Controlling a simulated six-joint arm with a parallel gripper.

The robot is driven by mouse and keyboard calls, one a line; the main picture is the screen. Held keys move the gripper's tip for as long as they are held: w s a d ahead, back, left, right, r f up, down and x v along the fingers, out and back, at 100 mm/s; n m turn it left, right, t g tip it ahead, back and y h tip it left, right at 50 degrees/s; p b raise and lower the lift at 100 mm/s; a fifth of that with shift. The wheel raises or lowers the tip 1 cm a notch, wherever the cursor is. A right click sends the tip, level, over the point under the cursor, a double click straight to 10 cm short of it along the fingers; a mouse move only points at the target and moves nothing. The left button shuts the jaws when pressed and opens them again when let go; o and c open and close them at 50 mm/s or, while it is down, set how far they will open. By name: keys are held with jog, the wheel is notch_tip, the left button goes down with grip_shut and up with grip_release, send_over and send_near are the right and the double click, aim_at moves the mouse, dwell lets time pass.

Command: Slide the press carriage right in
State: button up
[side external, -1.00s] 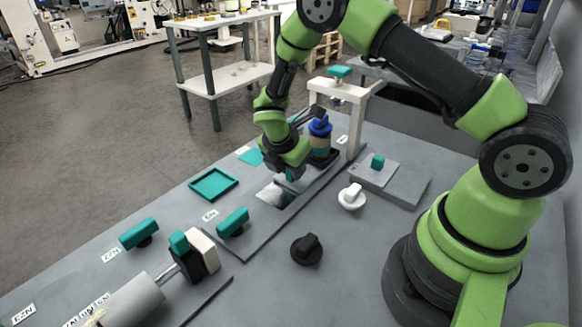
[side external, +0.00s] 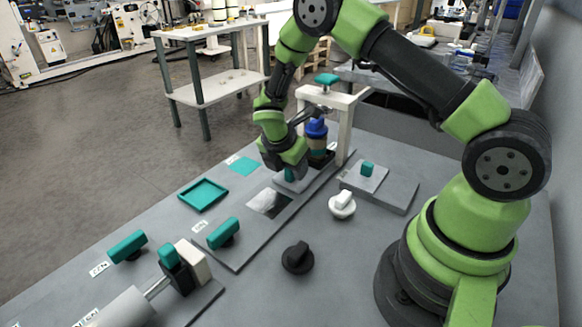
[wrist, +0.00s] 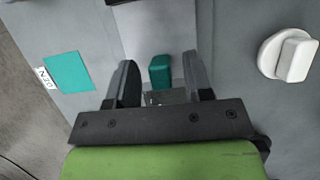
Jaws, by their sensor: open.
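The press carriage, a grey plate with a teal handle (side external: 289,175), sits on the long grey rail board (side external: 245,248) in front of the white press frame (side external: 344,125). In the wrist view the teal handle (wrist: 160,72) stands between the two dark fingers of my gripper (wrist: 159,62). The fingers are apart, with gaps visible on both sides of the handle. In the side view my gripper (side external: 289,166) is low over the carriage and partly hides it. A blue-capped brown cylinder (side external: 317,136) stands at the press frame, just beyond my gripper.
A white knob (side external: 342,204) and a black knob (side external: 297,257) are on the table to the right. A teal tray (side external: 203,194) and a teal square (side external: 243,166) lie left. A teal handle (side external: 223,234) is on the near end of the board.

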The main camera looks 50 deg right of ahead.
jog(key=v, duration=0.9)
jog(key=shift+a+r, duration=0.15)
jog(key=shift+a, duration=0.05)
jog(key=x, duration=0.6)
jog(key=a+x, duration=0.1)
jog(key=x, duration=0.2)
jog(key=shift+d+f, duration=0.1)
jog(key=shift+f, duration=0.3)
jog(key=shift+c, duration=0.2)
